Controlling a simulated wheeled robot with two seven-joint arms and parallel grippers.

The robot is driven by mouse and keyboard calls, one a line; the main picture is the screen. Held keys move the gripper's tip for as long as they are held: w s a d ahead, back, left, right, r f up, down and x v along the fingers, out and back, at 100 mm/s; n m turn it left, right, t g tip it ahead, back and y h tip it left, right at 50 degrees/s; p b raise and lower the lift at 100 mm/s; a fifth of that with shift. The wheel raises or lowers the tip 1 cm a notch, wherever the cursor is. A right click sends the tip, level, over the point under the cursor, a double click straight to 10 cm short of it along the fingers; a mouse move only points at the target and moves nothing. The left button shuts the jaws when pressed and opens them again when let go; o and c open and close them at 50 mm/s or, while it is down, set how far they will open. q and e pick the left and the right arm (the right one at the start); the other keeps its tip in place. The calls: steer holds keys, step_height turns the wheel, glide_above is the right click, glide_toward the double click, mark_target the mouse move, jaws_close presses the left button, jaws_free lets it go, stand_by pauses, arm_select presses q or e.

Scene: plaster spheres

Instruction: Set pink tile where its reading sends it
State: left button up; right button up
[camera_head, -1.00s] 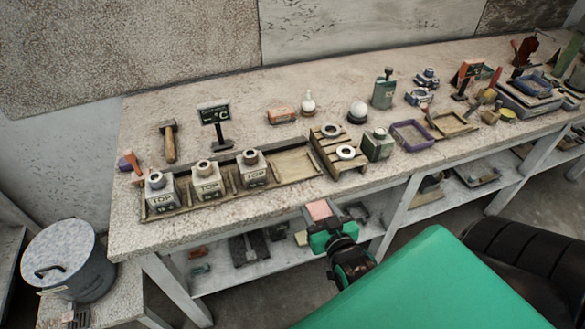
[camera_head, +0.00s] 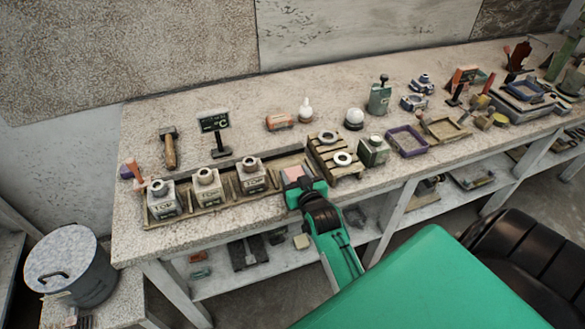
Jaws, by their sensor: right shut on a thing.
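My right gripper (camera_head: 305,190) is shut on the pink tile (camera_head: 294,174). It holds the tile at the right end of the long wooden tray (camera_head: 222,201), over or in the tray's rightmost bay; I cannot tell whether the tile touches the tray. Three grey blocks with round necks (camera_head: 208,192) stand in the tray's other bays. A dark sign with a green "C" reading (camera_head: 214,122) stands behind the tray; its digits are too small to read. My left gripper is not in view.
A slatted wooden rack with two rings (camera_head: 336,155) stands just right of my right gripper. A hammer (camera_head: 170,148) lies behind the tray. A grey-green canister (camera_head: 373,151) and a purple tray (camera_head: 407,141) are farther right. The bench behind the sign is clear.

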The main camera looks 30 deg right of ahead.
steer(key=x, duration=0.2)
steer(key=shift+w+r, duration=0.2)
steer(key=shift+w, duration=0.25)
steer(key=shift+s+f+p, duration=0.15)
steer(key=shift+p, duration=0.3)
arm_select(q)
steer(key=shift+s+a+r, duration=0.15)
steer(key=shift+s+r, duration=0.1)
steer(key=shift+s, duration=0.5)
arm_select(e)
steer(key=shift+s, duration=0.1)
steer(key=shift+f, duration=0.15)
steer(key=o, duration=0.8)
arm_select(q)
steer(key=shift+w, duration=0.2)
